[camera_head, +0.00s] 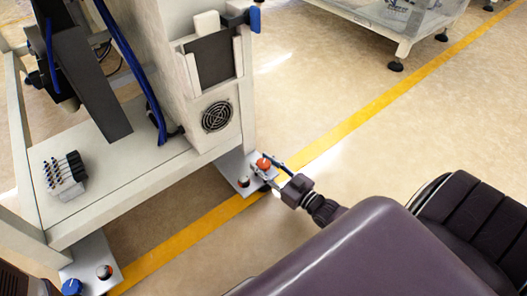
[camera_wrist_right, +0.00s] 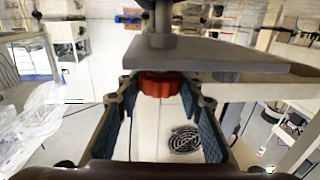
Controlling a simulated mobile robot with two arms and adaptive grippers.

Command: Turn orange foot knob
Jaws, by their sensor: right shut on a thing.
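The orange foot knob (camera_head: 264,163) sits on a grey foot plate (camera_head: 232,166) at the machine's lower right corner. My right gripper (camera_head: 271,170) reaches in from the right with its fingers around the knob. In the right wrist view the orange knob (camera_wrist_right: 160,84) sits between the far ends of the two fingers (camera_wrist_right: 163,98), under a grey plate (camera_wrist_right: 200,60). The gripper is shut on the knob. How far the knob is turned cannot be told. My left gripper is not in view.
A small dark-and-silver knob (camera_head: 244,181) stands beside the orange one. A blue knob (camera_head: 71,287) and another dark knob (camera_head: 104,272) are on the foot plate at lower left. The machine frame (camera_head: 150,190) rises close by. Open floor (camera_head: 370,150) lies to the right.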

